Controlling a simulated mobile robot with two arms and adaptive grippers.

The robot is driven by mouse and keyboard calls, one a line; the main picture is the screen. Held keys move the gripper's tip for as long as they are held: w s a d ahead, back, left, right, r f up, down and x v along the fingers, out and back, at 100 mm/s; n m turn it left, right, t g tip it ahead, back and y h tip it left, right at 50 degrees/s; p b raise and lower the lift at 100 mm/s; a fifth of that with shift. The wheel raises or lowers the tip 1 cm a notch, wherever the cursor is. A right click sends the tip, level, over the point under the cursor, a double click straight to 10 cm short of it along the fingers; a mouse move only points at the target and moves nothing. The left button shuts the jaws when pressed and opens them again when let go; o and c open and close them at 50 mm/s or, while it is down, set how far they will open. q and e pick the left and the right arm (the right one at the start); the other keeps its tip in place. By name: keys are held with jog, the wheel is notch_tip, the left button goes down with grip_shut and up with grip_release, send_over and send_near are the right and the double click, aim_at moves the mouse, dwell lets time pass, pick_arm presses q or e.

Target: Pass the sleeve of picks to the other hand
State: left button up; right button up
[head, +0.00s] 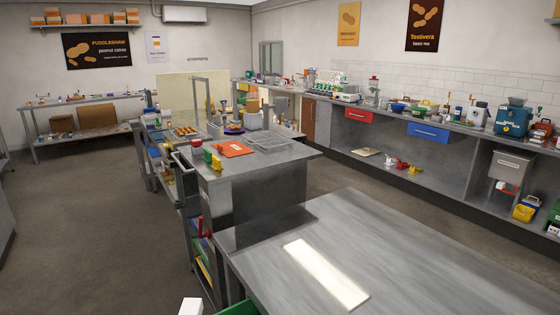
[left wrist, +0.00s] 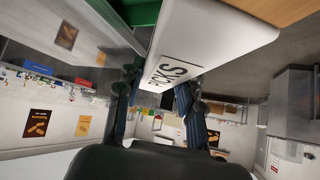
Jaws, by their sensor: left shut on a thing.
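The sleeve of picks (left wrist: 215,45) is a white box with a dark-lettered label reading "PICKS", large in the upper middle of the left wrist view. My left gripper (left wrist: 158,100) is shut on the sleeve, with a dark finger on each side of its labelled end. In the head view the left gripper is not visible. A small white block (head: 191,306) at the bottom edge there may be the sleeve's end, but I cannot tell for sure. My right gripper is in neither view.
A bare grey metal table (head: 400,260) fills the lower right of the head view. A green edge (head: 237,308) shows at its near left corner. Beyond stands a workbench (head: 290,155) with an orange board (head: 233,149) and other items. Open floor (head: 90,230) lies to the left.

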pick_arm(q)
jog(key=shift+s+r, duration=0.2)
jog(key=shift+r, duration=0.1)
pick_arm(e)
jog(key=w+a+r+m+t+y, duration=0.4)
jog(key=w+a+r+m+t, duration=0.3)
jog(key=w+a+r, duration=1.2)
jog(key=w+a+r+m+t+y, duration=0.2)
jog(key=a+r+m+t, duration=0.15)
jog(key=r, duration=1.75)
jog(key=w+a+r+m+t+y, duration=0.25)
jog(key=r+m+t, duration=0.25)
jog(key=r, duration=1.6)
pick_arm(q)
jog(key=d+r+m+g+h, duration=0.2)
jog(key=d+m+g+h, duration=0.2)
jog(key=d+m+h, duration=0.4)
jog(key=d+m, duration=0.4)
jog(key=d, duration=0.5)
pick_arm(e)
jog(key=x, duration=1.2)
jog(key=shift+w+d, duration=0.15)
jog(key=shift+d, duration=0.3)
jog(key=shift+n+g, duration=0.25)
